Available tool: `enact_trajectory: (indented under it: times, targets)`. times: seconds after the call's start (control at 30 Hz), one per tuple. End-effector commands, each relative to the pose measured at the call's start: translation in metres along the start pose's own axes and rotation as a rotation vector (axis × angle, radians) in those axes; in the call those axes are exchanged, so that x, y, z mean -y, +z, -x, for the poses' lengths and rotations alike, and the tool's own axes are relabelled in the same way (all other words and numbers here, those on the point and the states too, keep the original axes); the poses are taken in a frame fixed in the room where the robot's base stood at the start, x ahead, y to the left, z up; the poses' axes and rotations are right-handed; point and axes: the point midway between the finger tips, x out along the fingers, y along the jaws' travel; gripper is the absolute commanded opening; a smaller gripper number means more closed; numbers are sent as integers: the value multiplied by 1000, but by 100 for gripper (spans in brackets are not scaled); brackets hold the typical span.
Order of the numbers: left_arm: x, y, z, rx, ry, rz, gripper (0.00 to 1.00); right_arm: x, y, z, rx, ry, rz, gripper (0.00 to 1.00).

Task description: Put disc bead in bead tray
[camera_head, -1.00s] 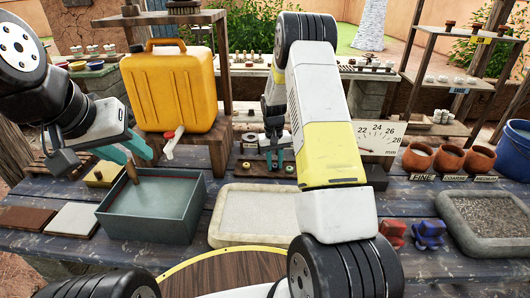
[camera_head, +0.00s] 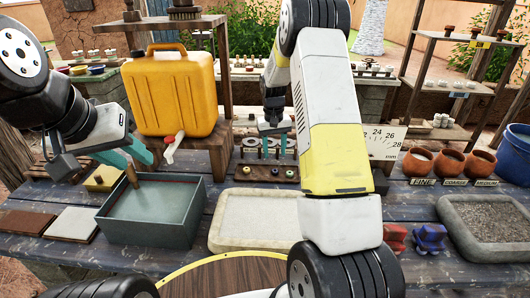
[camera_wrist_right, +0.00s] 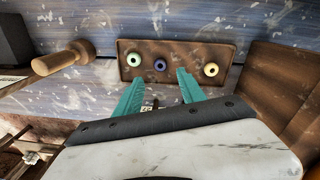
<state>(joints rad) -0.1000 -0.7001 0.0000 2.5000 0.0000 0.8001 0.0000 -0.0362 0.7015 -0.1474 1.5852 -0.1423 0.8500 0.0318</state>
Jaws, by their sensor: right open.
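A small brown wooden bead tray (camera_head: 258,179) holds three ring-like beads in a row. In the right wrist view the tray (camera_wrist_right: 178,82) carries a pale green bead (camera_wrist_right: 134,59), a dark blue-purple bead (camera_wrist_right: 160,65) and a pale yellow bead (camera_wrist_right: 211,69). I cannot tell for sure which one is the disc bead. My right gripper (camera_head: 275,152) is open and empty above the tray; in the right wrist view its teal fingers (camera_wrist_right: 158,83) are spread before the middle bead, apart from it.
A yellow jug (camera_head: 172,92) stands behind the basin. A shallow pale tray (camera_head: 256,246) lies in front of the bead tray. Clay pots (camera_head: 417,162) and a gravel tray (camera_head: 490,222) are at right. A wooden-handled tool (camera_wrist_right: 64,61) lies left of the bead tray in the wrist view.

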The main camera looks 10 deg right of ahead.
Motion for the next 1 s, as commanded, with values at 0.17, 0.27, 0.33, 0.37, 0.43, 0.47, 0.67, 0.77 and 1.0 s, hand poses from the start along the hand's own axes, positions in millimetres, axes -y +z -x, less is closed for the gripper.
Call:
enact_trajectory:
  times: [0.17, 0.27, 0.33, 0.37, 0.43, 0.47, 0.67, 0.77, 1.0]
  targets:
    - [0, 0, 0, 0, 0, 0, 36, 0, -1, 28, -2, 0, 1, 47]
    - [0, 0, 0, 0, 0, 0, 36, 0, 0, 36, -1, -1, 0, 47]
    - [0, 0, 0, 0, 0, 0, 36, 1, 2, 45, -9, -5, 0, 47]
    - [0, 0, 0, 0, 0, 0, 36, 1, 4, 51, -15, -8, -1, 47]
    - [0, 0, 0, 0, 0, 0, 36, 3, 12, 70, -36, -21, -2, 47]
    - [0, 0, 0, 0, 0, 0, 36, 4, 17, 80, -48, -28, -3, 47]
    - [0, 0, 0, 0, 0, 0, 36, 14, 71, 159, -158, -90, -2, 47]
    - [0, 0, 0, 0, 0, 0, 36, 20, 105, 191, -214, -118, 4, 47]
    - [0, 0, 0, 0, 0, 0, 36, 35, 194, 244, -350, -176, 22, 47]
